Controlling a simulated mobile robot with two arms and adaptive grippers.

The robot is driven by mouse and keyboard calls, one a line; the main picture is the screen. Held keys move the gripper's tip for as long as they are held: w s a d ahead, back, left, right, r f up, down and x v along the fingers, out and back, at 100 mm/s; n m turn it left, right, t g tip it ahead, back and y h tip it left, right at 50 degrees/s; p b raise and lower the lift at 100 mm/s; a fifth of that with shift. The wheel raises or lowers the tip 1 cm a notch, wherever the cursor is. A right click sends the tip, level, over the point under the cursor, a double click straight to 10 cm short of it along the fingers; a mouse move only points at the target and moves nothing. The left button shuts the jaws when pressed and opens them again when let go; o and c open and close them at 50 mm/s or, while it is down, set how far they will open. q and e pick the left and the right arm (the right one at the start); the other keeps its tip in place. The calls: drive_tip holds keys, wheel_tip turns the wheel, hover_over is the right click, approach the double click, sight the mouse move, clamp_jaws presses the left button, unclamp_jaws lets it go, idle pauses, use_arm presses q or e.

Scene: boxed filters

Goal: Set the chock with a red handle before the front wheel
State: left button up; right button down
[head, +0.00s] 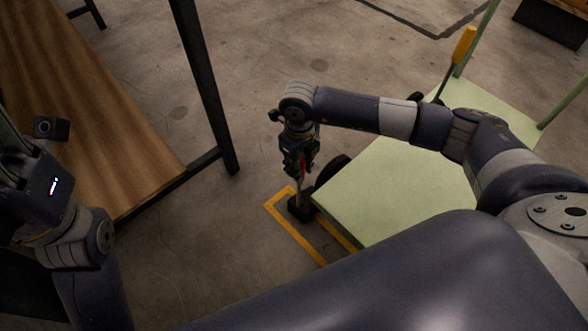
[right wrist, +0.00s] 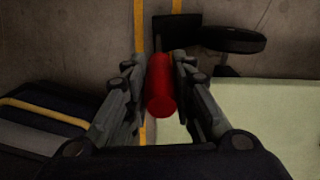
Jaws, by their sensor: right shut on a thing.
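My right gripper (head: 300,165) is shut on the red handle (right wrist: 160,85) of the chock. The chock's dark block (head: 298,207) is below the gripper, low at the floor by the cart's near-left corner. It also shows in the right wrist view as a black block (right wrist: 178,32), close beside the dark wheel (right wrist: 232,40). The wheel (head: 330,170) shows at the left edge of the green cart (head: 400,185). I cannot tell whether the block touches the floor or the wheel. My left gripper (head: 22,165) is at the left edge, its fingers mostly out of view.
Yellow tape (head: 290,232) marks a corner on the floor around the chock. A wooden table (head: 85,100) with dark legs stands at the left. A yellow-handled rod (head: 464,45) rises beside the cart's far edge. Floor between table and cart is clear.

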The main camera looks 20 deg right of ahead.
drive_tip(key=shift+w+d+r, duration=0.1)
drive_tip(key=c, duration=1.3)
unclamp_jaws()
wheel_tip(320, 180, up, 12)
drive_tip(key=shift+f, duration=0.1)
